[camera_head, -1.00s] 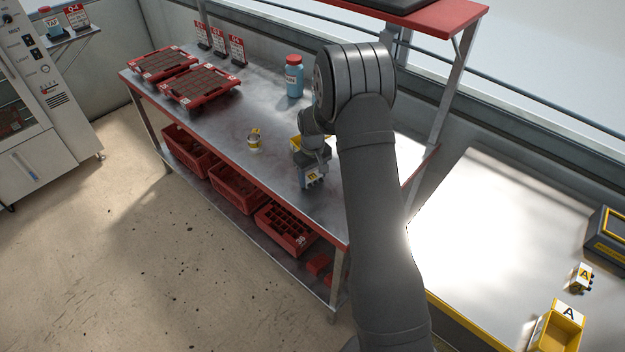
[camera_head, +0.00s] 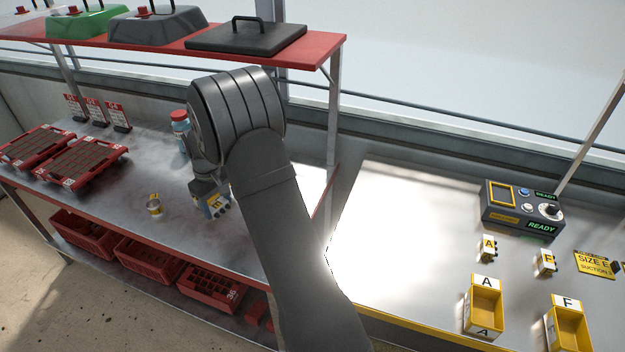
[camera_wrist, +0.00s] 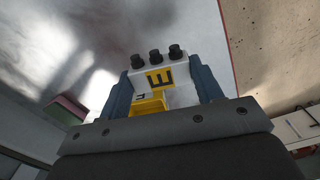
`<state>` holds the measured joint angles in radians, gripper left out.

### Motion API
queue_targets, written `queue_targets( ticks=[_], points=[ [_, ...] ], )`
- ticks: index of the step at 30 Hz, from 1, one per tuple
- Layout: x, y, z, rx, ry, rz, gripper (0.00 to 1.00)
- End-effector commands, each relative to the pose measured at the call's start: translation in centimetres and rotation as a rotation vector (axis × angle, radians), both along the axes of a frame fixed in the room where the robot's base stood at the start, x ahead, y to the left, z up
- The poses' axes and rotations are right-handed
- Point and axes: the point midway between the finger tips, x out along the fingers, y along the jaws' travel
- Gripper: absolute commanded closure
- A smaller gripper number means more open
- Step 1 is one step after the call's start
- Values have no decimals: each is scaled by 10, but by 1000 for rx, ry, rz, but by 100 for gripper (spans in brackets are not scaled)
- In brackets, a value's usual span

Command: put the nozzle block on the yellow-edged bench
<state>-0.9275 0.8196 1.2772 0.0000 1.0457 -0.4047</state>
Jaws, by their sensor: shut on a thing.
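The nozzle block (camera_wrist: 160,75) is white with a yellow label marked E and three black nozzles. My gripper (camera_wrist: 165,92) is shut on it, one blue finger on each side. In the head view my gripper (camera_head: 213,203) is low over the red-edged steel bench (camera_head: 110,190), with the block (camera_head: 217,202) small between its fingers. I cannot tell whether the block touches the bench. A yellow piece (camera_wrist: 148,106) shows just below the block's label in the wrist view. The yellow-edged bench (camera_head: 400,230) is to the right, its left part bare and bright.
On the yellow-edged bench are a control box (camera_head: 522,210), two small blocks (camera_head: 487,249) (camera_head: 545,262) and two yellow bins (camera_head: 484,305) (camera_head: 568,330). A tin (camera_head: 154,205) and a blue bottle (camera_head: 181,130) stand left of my gripper. A red shelf (camera_head: 325,50) overhangs behind.

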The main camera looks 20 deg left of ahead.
Motion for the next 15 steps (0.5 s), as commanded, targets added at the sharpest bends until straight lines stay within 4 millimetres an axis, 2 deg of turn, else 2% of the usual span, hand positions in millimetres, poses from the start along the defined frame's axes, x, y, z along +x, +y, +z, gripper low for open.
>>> queue_targets(
  ticks=[4,8,11,15],
  points=[
    [12,-10,2,1,0,-1,66],
    [42,-38,5,2,-1,3,66],
    [74,-73,9,2,-1,11,66],
    [116,-129,14,1,-1,28,66]
  ],
)
